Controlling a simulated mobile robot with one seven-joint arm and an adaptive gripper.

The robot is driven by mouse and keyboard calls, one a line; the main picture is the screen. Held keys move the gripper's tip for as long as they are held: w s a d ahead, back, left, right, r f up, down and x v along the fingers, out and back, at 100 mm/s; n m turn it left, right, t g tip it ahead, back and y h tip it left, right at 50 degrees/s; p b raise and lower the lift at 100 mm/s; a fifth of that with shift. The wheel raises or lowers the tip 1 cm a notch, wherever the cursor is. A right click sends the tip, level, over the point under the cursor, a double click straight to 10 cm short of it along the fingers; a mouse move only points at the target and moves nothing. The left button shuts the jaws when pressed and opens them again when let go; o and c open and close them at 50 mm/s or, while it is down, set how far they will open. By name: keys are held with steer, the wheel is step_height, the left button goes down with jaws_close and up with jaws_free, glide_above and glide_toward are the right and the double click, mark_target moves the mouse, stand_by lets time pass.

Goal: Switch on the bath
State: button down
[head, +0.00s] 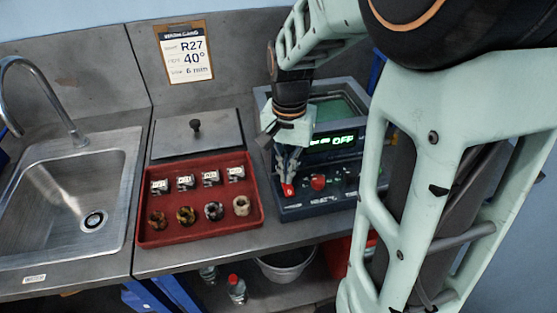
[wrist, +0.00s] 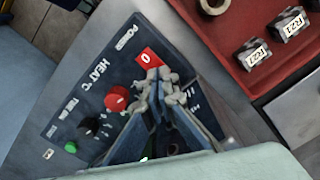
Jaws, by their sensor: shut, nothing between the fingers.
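The bath (head: 290,211) is a dark blue-grey unit with green liquid in its open top, right of the red tray in the head view. Its green display (head: 333,141) reads OFF. The red power switch (head: 288,190) is at the left of its front panel; in the wrist view the switch (wrist: 147,58) shows a 0 beside the word POWER. My gripper (head: 287,178) is shut and empty. In the wrist view its fingertips (wrist: 158,80) are right at the switch's lower edge; I cannot tell whether they touch it.
Beside the switch are a red heat knob (wrist: 117,99), a black knob (wrist: 88,123) and a green button (wrist: 71,147). A red tray (head: 150,241) holds labelled blocks and rings. A lid (head: 197,138), a sink (head: 38,232) and a card (head: 186,52) reading R27, 40°, 6 min also show.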

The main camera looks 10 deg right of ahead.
steer(key=shift+f+b, duration=0.5)
steer(key=shift+f, duration=0.2)
steer(key=shift+r, duration=0.15)
step_height(320, 180, up, 7)
steer(key=p, duration=0.6)
stand_by(0.4)
stand_by(0.3)
